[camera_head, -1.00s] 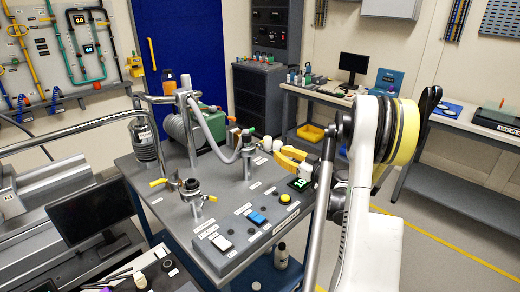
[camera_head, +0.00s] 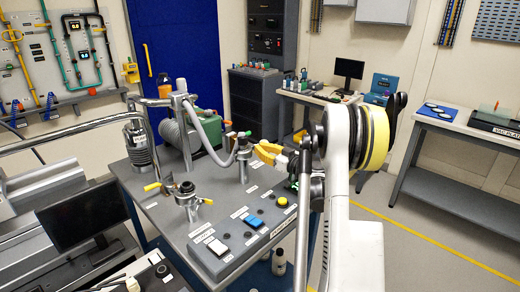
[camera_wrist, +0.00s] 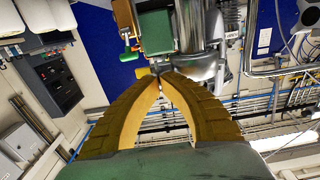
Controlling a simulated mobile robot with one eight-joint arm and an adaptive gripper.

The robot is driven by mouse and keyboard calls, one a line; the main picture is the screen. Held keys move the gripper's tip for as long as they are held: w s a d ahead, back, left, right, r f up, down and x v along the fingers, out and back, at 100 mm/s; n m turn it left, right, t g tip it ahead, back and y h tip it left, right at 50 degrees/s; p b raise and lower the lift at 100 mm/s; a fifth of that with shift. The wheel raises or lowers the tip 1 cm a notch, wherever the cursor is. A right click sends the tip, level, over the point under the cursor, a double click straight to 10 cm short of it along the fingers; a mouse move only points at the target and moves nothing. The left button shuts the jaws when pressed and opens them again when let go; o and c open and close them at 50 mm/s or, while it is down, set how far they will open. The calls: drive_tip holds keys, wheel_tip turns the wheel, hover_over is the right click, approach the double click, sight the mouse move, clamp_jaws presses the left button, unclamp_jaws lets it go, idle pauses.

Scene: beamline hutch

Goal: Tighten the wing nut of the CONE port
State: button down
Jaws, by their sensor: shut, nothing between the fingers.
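My gripper (camera_head: 262,152) has yellow fingers, shut and empty, level with the upright port at the hose end (camera_head: 243,150) and just right of it. In the wrist view the fingertips (camera_wrist: 161,72) meet in front of a metal fitting (camera_wrist: 203,66); contact cannot be told. A small yellow part (camera_wrist: 128,73) shows just beyond them, perhaps a wing nut. The small labels are unreadable, so I cannot tell which port is CONE.
The grey bench (camera_head: 150,178) carries a grey hose (camera_head: 210,120), a green pump (camera_head: 207,122) and a control panel with white, blue and yellow buttons (camera_head: 255,221). A metal rail (camera_head: 70,130) crosses at the left. Floor is free at the right.

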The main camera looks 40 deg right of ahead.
idle(0.4)
drive_tip(key=m, duration=0.8)
drive_tip(key=f+m+b, duration=0.1)
drive_tip(key=m, duration=0.7)
drive_tip(key=d+f+m+b, duration=0.1)
drive_tip(key=m, duration=0.7)
drive_tip(key=shift+m, duration=0.3)
idle(0.4)
drive_tip(key=c, duration=1.9)
unclamp_jaws()
drive_tip(key=shift+c, duration=0.2)
